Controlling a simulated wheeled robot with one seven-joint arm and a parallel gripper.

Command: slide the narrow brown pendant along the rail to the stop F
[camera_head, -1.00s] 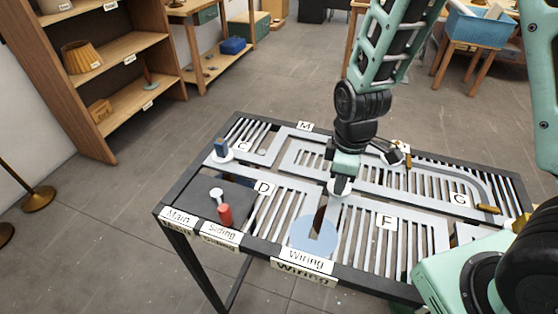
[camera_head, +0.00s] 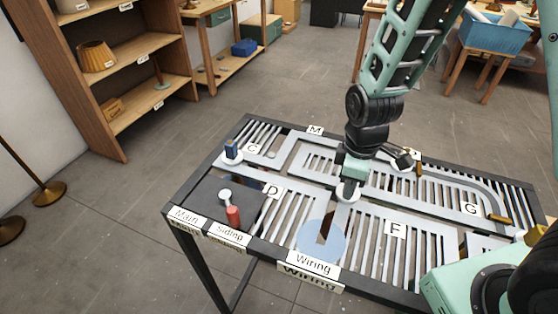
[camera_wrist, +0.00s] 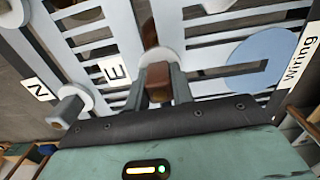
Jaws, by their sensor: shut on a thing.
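My gripper (camera_wrist: 157,88) is shut on the narrow brown pendant (camera_wrist: 158,74), whose brown block shows between the fingers in the wrist view. A pale round disc (camera_wrist: 153,56) lies just beyond the block. In the head view my gripper (camera_head: 348,188) points down over the slotted rail board (camera_head: 370,215), and the pendant is hidden behind it. A pale disc (camera_head: 347,194) shows around the fingertips. The stop F label (camera_head: 396,229) is to the right of my gripper and nearer the front edge.
A dark blue piece (camera_head: 231,149) stands by label C. A red cylinder (camera_head: 233,216) stands on the dark siding panel. A pale blue disc (camera_head: 320,242) lies near the Wiring label (camera_head: 313,267). A brown piece (camera_head: 500,218) lies near label G. Label E (camera_wrist: 113,72) is beside my gripper.

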